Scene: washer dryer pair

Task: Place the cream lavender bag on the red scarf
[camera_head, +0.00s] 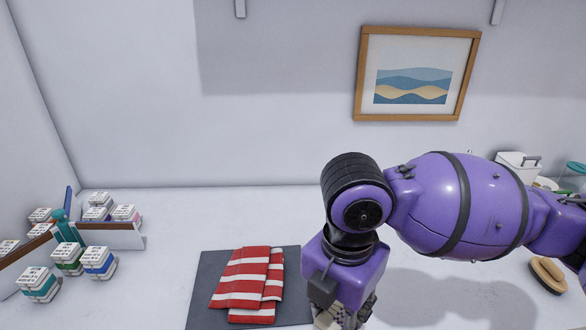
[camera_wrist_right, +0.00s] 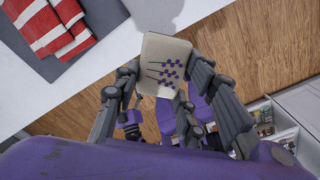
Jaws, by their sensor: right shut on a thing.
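The cream lavender bag (camera_wrist_right: 163,50) has purple flower dots and shows in the right wrist view between the fingers of my right gripper (camera_wrist_right: 165,75). The gripper is shut on it. In the head view my right gripper (camera_head: 343,314) is at the bottom edge, to the right of the scarf, and the bag is mostly hidden there. The red scarf (camera_head: 246,287), red with white stripes, lies folded on a dark grey mat (camera_head: 204,295). It also shows at the upper left of the right wrist view (camera_wrist_right: 52,25). My left gripper is not in view.
Several small labelled boxes (camera_head: 98,262) stand at the left around a low white and brown divider (camera_head: 110,236). A wooden-backed brush (camera_head: 548,274) lies at the right. A framed picture (camera_head: 366,72) hangs on the wall. The white counter behind the mat is clear.

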